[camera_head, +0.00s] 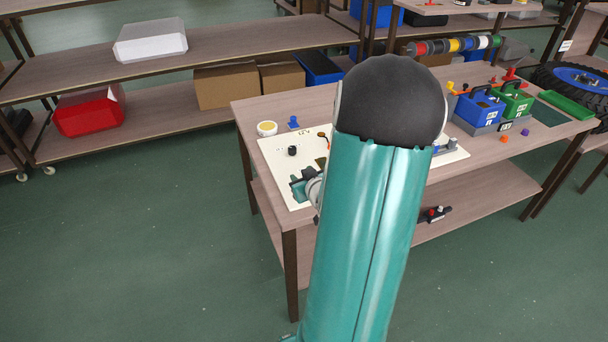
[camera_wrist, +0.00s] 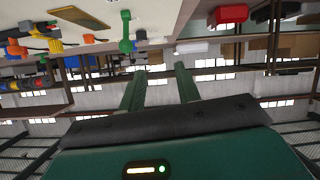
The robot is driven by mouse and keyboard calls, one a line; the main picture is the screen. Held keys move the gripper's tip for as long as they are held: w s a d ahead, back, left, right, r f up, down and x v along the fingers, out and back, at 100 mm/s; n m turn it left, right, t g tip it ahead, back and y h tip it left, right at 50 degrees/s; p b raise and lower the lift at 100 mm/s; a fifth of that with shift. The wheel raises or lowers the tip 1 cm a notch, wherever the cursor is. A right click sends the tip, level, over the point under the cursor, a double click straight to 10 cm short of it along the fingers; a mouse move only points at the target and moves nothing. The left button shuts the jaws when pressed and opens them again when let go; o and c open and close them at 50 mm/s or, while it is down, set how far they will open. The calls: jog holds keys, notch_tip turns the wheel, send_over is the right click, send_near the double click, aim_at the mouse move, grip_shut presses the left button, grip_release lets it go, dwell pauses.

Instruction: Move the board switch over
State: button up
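A white board (camera_head: 275,168) lies on the wooden table, partly hidden behind my arm. A small black knob-like part (camera_head: 292,151) stands on its left half; I cannot tell whether it is the switch. A grey and blue part (camera_head: 446,145) shows on the board's right end. My gripper (camera_head: 302,186) is over the board's near left edge in the head view, mostly behind my arm. In the wrist view, which is upside down, the two green fingers of my gripper (camera_wrist: 160,77) are apart with nothing visible between them.
A yellow-topped round container (camera_head: 267,128) and a small blue part (camera_head: 293,122) stand behind the board. Blue (camera_head: 478,110) and green (camera_head: 514,102) bins stand at the table's right. A green upright part (camera_wrist: 125,34) shows in the wrist view.

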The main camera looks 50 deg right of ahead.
jog(key=shift+m+t+h, duration=0.6)
jog(key=shift+m+t, duration=0.1)
jog(key=s+d+f, duration=0.1)
jog(key=s, duration=0.1)
jog(key=s+d+f, duration=0.1)
jog(key=s+d, duration=0.1)
jog(key=shift+d+f, duration=0.25)
jog(key=shift+f, duration=0.15)
jog(key=shift+s+d+f, duration=0.1)
jog(key=shift+d, duration=0.1)
jog(key=x, duration=0.8)
jog(key=shift+a, duration=0.1)
jog(key=c, duration=0.5)
